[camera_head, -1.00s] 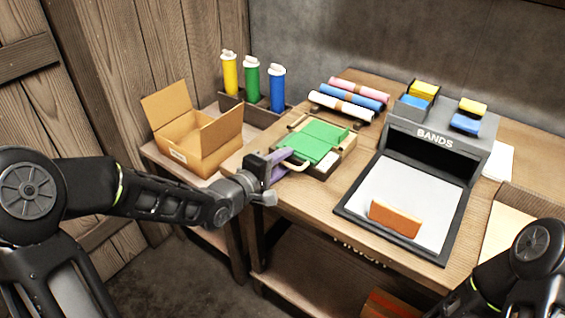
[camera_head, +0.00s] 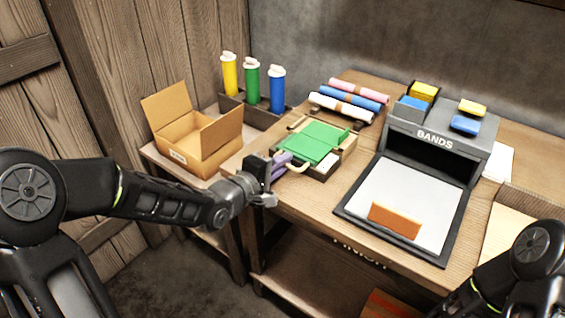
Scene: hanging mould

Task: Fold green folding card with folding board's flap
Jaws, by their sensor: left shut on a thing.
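The green folding card (camera_head: 318,141) lies spread flat on the wooden folding board (camera_head: 347,151) near the table's left part. A cream curved handle (camera_head: 298,167) sticks out at the board's front left edge. My left gripper (camera_head: 281,163), with purple fingers, is at this handle and shut on it; the fingertips are small and their exact hold is hard to see. The flap appears flat, with the card on top. Only part of my right arm shows at the lower right; its gripper is out of view.
An open cardboard box (camera_head: 205,142) stands left of the board. Yellow, green and blue bottles (camera_head: 251,82) stand behind it. Rolls (camera_head: 348,98) lie behind the board. A grey BANDS dispenser (camera_head: 420,138) with a white tray and an orange block (camera_head: 395,220) stands right.

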